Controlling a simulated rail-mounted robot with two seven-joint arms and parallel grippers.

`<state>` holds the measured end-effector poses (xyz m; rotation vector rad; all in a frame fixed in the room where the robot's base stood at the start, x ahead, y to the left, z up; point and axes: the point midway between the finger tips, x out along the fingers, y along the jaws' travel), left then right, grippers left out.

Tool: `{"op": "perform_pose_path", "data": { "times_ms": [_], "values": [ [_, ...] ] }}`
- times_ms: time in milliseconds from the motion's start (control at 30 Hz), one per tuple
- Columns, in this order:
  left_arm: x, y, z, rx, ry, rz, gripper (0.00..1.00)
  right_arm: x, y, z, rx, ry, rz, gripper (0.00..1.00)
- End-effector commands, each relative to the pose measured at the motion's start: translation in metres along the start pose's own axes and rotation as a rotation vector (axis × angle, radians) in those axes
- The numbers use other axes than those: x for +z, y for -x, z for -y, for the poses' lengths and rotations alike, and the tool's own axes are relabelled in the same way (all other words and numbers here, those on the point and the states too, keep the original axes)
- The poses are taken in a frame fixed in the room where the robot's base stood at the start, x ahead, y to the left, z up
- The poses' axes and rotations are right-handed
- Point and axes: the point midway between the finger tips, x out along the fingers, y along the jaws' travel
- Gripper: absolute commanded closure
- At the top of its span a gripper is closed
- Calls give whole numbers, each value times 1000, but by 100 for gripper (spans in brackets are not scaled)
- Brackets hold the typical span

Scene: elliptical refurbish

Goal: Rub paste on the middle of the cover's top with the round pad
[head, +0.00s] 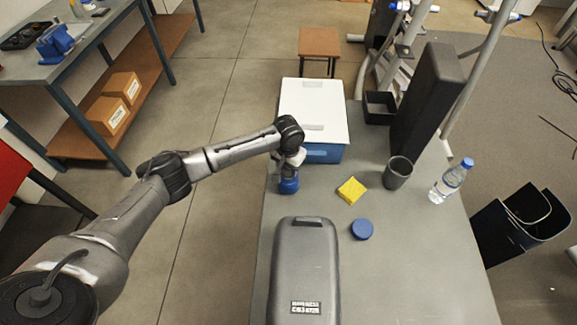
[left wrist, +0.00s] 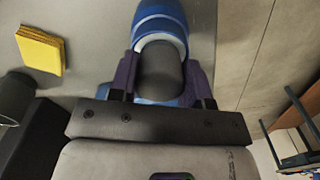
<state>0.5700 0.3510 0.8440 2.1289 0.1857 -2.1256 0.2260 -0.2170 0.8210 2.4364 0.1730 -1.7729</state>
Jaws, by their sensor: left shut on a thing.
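The cover (head: 303,262) is a long grey shell with a label on its near end. It lies on the grey table at the front. My left gripper (head: 290,170) is beyond the cover's far left end, near the table's left edge. It is shut on a blue round thing with a dark knob and a pale ring, which looks like the round pad (head: 288,186). In the left wrist view the fingers grip the knob of the pad (left wrist: 160,22). Whether the pad touches the table is unclear. A flat blue disc (head: 362,229) lies right of the cover. No paste is clearly visible.
A yellow sponge (head: 351,190), a dark cup (head: 397,173) and a water bottle (head: 451,181) stand on the table (head: 420,260). A white-lidded blue box (head: 314,107) is behind the gripper. A tall dark block (head: 426,105) and a black tray (head: 379,106) are at the back right.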

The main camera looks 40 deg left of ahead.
Motion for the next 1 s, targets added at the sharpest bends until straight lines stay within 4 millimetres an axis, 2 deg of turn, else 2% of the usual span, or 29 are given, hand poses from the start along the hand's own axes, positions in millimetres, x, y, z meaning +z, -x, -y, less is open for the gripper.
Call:
{"op": "perform_pose_path", "data": {
  "times_ms": [1000],
  "values": [
    [1,-2,1,-2,1,3,75,-2,6,1,-2,-3,-1,0]
  ]
}}
